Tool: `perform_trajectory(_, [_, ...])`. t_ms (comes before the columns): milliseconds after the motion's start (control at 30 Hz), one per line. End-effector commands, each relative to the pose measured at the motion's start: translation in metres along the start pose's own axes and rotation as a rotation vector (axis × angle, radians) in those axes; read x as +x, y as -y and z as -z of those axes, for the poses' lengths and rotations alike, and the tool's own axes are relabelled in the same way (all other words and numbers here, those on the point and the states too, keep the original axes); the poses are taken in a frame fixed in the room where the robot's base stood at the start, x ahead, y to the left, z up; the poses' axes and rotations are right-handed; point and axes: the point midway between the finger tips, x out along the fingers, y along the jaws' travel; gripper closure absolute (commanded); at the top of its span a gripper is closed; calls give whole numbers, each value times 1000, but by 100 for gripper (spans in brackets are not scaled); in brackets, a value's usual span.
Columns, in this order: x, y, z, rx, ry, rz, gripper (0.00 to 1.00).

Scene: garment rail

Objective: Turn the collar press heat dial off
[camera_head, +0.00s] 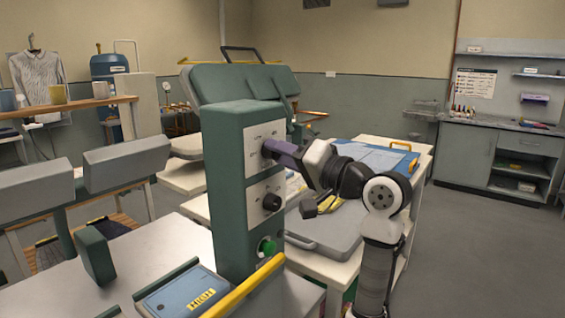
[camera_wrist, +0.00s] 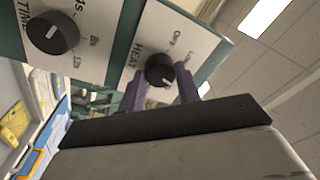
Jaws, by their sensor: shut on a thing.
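The collar press control column (camera_head: 228,190) is green with two pale dial panels. In the wrist view the black heat dial (camera_wrist: 160,69) sits on a panel lettered HEAT and OFF. My gripper's purple fingers (camera_wrist: 161,88) stand one on each side of the dial and are shut on it. The dial's pale mark points toward the bottom of that picture, away from the OFF lettering.
A second black dial, marked TIME (camera_wrist: 52,32), is on the lower panel and also shows in the head view (camera_head: 271,202). A green button (camera_head: 266,247) is below it. A yellow bar (camera_head: 245,287) and a blue box (camera_head: 180,293) are in front. Floor at the right is clear.

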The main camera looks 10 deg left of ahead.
Motion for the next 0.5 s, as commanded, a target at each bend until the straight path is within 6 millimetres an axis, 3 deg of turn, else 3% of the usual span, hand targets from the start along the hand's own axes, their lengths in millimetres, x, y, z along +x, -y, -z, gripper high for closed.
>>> perform_trajectory(500, [0,-4,-2,-489,34,45,90])
